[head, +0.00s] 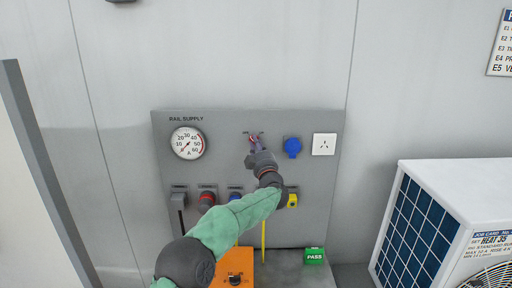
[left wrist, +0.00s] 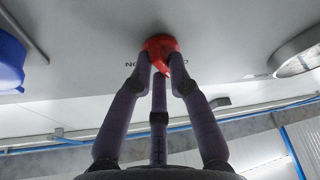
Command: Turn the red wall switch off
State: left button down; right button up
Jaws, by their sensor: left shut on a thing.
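The red wall switch (head: 252,139) sits on the grey rail supply panel (head: 225,165), between the round gauge and the blue socket. My left gripper (head: 256,150) reaches up to it and hides most of it in the head view. In the left wrist view the red switch (left wrist: 160,44) shows at the top centre, with the fingers of my left gripper (left wrist: 158,72) closed around its near end. Printed letters beside the switch are partly covered by the fingers. I cannot read the switch's position. My right gripper is in neither view.
The gauge (head: 188,143) is left of the switch; the blue socket (head: 292,147) and white outlet (head: 324,144) are right. A row of plugs lies below, partly behind my arm. An orange box (head: 239,265), green PASS block (head: 314,256) and white unit (head: 460,178) stand lower.

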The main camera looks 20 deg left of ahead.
pick_arm(q)
jog(key=shift+n+g, duration=0.4)
jog(key=shift+n, duration=0.7)
jog(key=c, duration=1.2)
grip_release()
jog(key=shift+y, duration=0.3)
jog(key=v, duration=1.2)
jog(key=shift+r, duration=0.1)
